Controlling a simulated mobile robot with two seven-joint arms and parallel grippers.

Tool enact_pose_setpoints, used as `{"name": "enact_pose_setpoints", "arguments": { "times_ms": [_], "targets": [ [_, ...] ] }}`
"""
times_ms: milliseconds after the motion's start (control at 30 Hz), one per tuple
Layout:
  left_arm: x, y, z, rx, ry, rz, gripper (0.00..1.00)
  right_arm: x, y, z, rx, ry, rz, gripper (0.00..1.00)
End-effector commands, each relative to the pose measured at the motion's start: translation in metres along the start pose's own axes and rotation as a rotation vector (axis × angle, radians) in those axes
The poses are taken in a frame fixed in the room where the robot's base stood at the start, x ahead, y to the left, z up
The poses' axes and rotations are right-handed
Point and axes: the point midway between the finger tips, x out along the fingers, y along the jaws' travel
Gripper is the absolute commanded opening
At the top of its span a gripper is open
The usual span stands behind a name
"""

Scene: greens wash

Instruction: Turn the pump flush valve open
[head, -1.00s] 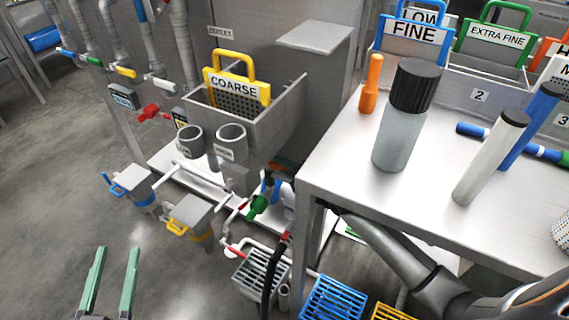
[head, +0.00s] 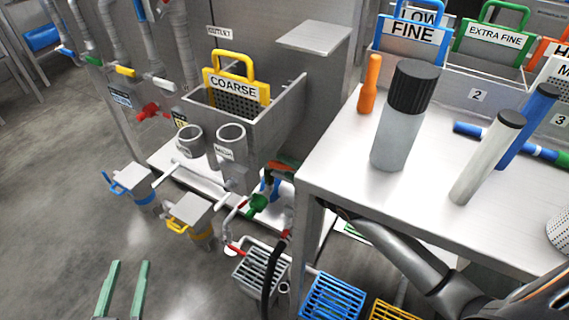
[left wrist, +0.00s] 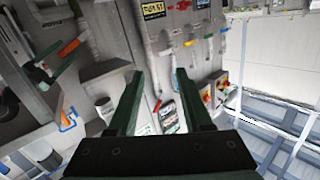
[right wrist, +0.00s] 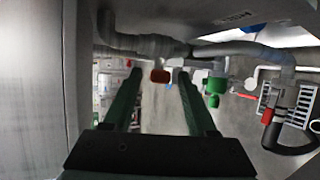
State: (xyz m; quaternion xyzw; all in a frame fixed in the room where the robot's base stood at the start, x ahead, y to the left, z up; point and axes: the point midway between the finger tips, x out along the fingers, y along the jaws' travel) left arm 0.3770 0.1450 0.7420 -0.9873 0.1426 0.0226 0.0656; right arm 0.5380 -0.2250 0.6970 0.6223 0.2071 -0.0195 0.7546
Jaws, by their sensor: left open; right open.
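No label marks the pump flush valve, so I cannot tell which handle it is. Under the bench, the right wrist view shows a red-brown handle (right wrist: 160,76) on grey pipe and a green valve body (right wrist: 214,88). A green valve part also shows in the head view (head: 257,203), left of the bench leg. My right gripper (right wrist: 157,72) is open, with the red-brown handle seen between its fingertips; contact cannot be told. In the head view my right arm passes under the bench, and its gripper is largely hidden. My left gripper (head: 129,263) is open and empty above the floor.
The steel bench (head: 345,170) carries a grey bottle (head: 398,135), an orange-handled tool (head: 370,85) and tubes. A sink with a yellow COARSE screen (head: 236,88) stands left. A red valve handle (head: 148,110), pipes, a black hose and a blue grate (head: 332,298) surround the area.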

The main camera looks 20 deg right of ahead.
Motion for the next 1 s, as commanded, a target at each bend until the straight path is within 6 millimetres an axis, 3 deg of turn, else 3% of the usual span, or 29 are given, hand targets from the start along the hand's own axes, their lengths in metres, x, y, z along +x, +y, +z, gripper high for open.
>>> {"name": "enact_pose_setpoints", "arguments": {
  "times_ms": [200,400,767,1000],
  "targets": [
    [-0.008,0.007,0.043,-0.054,-0.181,0.008,0.5,-0.03,0.001,0.0,-0.002,0.0,-0.001,0.57],
    [-0.015,0.013,0.069,-0.083,-0.284,0.015,0.5,-0.046,0.001,0.0,0.0,0.0,0.0,0.57],
    [-0.018,0.015,0.077,-0.092,-0.312,0.017,0.5,-0.051,0.001,0.0,0.001,0.0,0.001,0.57],
    [-0.014,0.012,0.068,-0.079,-0.271,0.014,0.5,-0.047,0.0,0.005,-0.02,-0.019,0.051,0.33]
  ]
}}
